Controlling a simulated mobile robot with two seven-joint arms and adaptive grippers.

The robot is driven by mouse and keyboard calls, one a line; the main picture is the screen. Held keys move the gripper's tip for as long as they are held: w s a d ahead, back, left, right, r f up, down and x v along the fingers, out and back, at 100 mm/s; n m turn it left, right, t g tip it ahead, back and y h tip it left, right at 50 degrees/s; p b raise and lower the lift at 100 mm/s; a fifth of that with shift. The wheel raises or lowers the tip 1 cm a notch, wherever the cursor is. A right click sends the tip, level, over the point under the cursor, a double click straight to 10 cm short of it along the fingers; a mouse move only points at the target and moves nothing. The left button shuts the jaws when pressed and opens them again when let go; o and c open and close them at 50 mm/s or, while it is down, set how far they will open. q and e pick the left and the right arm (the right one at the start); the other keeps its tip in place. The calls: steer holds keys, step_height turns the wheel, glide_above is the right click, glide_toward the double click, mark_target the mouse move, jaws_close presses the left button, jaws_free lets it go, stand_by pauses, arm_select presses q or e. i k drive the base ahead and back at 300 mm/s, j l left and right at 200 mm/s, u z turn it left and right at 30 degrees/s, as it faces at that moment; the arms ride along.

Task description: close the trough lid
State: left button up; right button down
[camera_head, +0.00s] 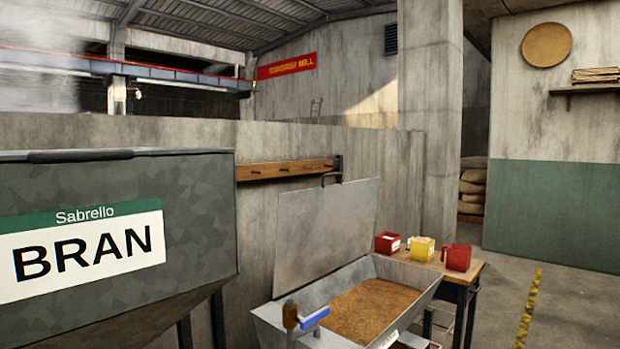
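The grey metal trough (265,318) stands at the bottom centre with brown grain (372,308) in it. Its lid (325,232) is open, raised nearly upright along the trough's back-left side and leaning back a little. A dark handle (331,179) sits on the lid's top edge. Neither of my grippers shows in the head view, so I cannot see whether they are open or shut.
A large grey bin labelled BRAN (195,215) fills the left. A fitting with a blue lever (314,318) stands at the trough's near end. A wooden table (470,272) behind the trough holds red and yellow containers. The floor (570,310) at right is clear.

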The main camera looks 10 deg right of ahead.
mark_target(320, 230)
steer(key=i+l+u, duration=0.35)
steer(key=l+u, duration=0.15)
steer(key=i+l+u, duration=0.2)
steer(key=l, duration=0.25)
steer(key=l+u, duration=0.5)
steer(key=l, duration=0.25)
